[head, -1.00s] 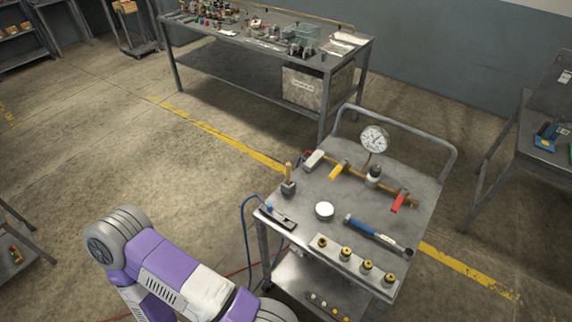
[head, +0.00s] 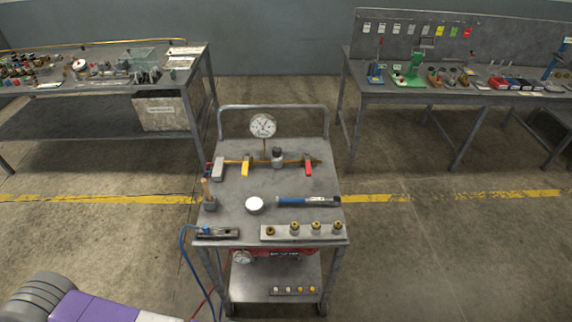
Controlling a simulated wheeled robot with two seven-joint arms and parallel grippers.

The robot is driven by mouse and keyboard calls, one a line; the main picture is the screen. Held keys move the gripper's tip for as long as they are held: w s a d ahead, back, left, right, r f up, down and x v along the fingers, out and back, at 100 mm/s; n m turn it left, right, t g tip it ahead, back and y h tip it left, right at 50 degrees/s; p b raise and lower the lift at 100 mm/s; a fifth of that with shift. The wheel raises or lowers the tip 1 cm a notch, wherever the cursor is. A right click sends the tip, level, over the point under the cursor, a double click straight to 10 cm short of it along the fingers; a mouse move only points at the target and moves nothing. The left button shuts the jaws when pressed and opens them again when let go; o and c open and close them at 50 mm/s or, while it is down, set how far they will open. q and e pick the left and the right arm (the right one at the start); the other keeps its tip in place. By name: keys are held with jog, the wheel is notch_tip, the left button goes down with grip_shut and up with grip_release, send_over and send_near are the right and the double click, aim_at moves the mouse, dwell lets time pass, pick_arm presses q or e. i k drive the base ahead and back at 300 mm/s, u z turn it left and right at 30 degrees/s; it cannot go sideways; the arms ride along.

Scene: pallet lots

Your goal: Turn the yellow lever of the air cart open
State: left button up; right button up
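The air cart (head: 228,183) stands upright ahead of me, near the middle of the head view. A brass pipe runs across the back of its top. The yellow lever (head: 246,168) hangs from the pipe's left part and points toward me. A red lever (head: 308,167) sits at the pipe's right end. A round pressure gauge (head: 263,126) rises behind the pipe, with a dark-topped fitting (head: 277,157) between the levers. Part of my purple arm shows at the lower left, well short of the cart. Neither gripper is in the picture.
The cart top also holds a white round tin (head: 254,205), a blue-handled tool (head: 307,201), a brush in a pot (head: 209,201) and a plate of brass fittings (head: 303,232). A blue hose (head: 183,255) hangs at its left. Workbenches stand behind; the floor beside the cart is clear.

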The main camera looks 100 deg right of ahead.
aim_at(244, 170)
jog(key=z, duration=2.15)
